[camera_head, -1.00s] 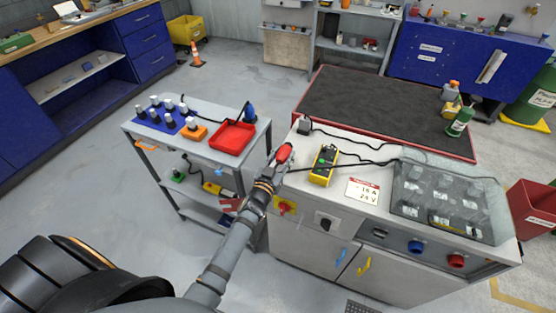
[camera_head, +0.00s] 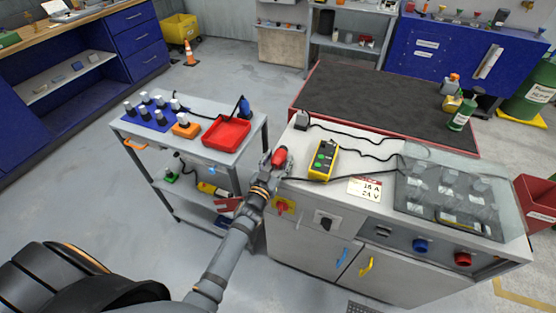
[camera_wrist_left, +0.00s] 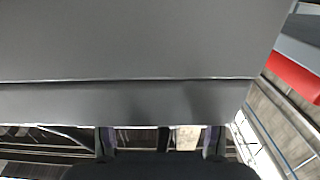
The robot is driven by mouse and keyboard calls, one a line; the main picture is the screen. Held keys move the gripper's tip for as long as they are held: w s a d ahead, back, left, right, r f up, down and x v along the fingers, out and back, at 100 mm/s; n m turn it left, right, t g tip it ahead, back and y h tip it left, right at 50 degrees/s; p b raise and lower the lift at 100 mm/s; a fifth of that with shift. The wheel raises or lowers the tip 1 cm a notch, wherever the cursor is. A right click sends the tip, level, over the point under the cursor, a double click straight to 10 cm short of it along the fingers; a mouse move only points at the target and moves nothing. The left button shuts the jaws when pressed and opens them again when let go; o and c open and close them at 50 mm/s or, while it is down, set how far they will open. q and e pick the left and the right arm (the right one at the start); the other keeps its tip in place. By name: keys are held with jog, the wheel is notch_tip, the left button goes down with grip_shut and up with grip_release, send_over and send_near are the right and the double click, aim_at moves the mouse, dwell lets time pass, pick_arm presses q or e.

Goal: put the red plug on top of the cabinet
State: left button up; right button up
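The red plug (camera_head: 279,156) shows in the head view at the left edge of the cabinet (camera_head: 313,220), between the fingers of my left gripper (camera_head: 276,161). The gripper appears shut on it. I cannot tell whether the plug touches the cabinet top. A black cable runs right from beside the gripper across the top. In the left wrist view the two fingers (camera_wrist_left: 160,140) stand apart, a large grey surface fills the upper part, and I cannot make out the plug. My right gripper is not in view.
A yellow box with green buttons (camera_head: 323,160), a black cabled block (camera_head: 302,120), a label plate (camera_head: 364,188) and a clear cover (camera_head: 455,200) occupy the cabinet top. A trolley with a red tray (camera_head: 227,133) stands left. A dark red-edged mat (camera_head: 385,105) lies behind.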

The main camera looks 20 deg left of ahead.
pick_arm(q)
jog(key=shift+r, duration=0.1)
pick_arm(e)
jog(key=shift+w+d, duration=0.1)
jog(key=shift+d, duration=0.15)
pick_arm(q)
jog(key=shift+r+p, duration=0.3)
jog(key=s+b, duration=0.1)
jog(key=s, duration=1.1)
jog(key=shift+a+f+b, duration=0.15)
jog(key=shift+a+b, duration=0.05)
jog(key=shift+b, duration=0.15)
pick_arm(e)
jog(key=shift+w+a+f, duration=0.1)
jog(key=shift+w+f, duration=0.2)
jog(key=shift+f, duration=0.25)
